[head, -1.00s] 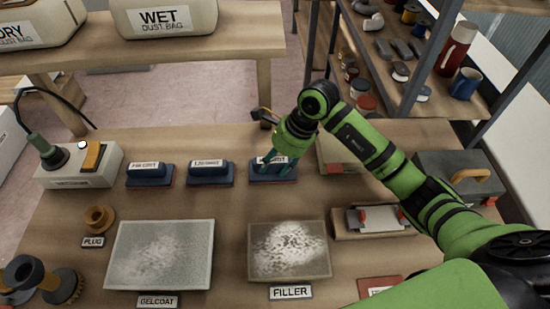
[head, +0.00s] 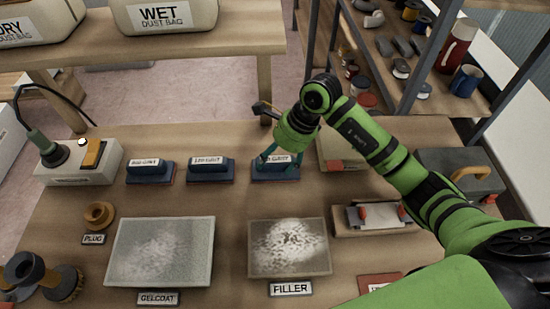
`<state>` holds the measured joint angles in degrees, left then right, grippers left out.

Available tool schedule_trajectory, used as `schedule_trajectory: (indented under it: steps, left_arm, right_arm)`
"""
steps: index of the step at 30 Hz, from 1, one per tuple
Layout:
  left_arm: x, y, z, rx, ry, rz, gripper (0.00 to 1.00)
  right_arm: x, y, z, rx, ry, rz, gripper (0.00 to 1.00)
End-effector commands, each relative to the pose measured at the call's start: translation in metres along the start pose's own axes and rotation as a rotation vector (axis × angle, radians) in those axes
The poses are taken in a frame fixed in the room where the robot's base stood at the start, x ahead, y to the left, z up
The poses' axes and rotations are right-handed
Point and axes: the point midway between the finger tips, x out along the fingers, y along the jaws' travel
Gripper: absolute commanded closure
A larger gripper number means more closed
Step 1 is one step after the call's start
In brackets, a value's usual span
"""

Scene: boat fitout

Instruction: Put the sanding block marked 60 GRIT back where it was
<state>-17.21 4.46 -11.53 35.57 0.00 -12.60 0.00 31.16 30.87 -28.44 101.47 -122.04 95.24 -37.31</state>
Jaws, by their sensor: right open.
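Three dark blue sanding blocks stand in a row on the bench. The right-hand block (head: 275,172) has a white label partly covered by my gripper; "GRIT" shows but its number cannot be read for sure. The middle block (head: 211,171) seems to read 120 GRIT, and the left block (head: 150,172) has a small label that is hard to read. My right gripper (head: 277,158) is open, pointing down at the right-hand block, with its fingers close to the block's top. Whether they touch it cannot be told. My left gripper is not in view.
A gelcoat panel (head: 160,252) and a filler panel (head: 289,248) lie in front of the blocks. A sander station (head: 80,166) stands left. A box (head: 345,152) is just right of the gripper, with a grey toolbox (head: 460,172) farther right. Shelves rise behind.

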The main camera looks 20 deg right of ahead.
Motion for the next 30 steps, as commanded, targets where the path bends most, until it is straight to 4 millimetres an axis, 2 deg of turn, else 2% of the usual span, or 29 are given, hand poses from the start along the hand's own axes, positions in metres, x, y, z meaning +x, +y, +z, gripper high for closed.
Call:
schedule_trajectory:
  steps: [9, 15, 21, 30]
  left_arm:
    - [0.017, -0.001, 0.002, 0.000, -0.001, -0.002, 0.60]
    - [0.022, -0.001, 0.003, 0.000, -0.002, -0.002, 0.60]
    - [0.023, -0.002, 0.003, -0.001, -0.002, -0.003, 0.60]
    - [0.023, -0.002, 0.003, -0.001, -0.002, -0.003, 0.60]
  right_arm:
    - [-0.068, -0.002, -0.001, -0.003, 0.000, -0.009, 0.31]
    - [-0.100, -0.001, -0.001, -0.002, 0.000, -0.005, 0.31]
    - [-0.112, 0.000, 0.000, -0.001, 0.000, -0.002, 0.31]
    - [-0.112, 0.000, 0.000, -0.001, 0.000, -0.002, 0.31]
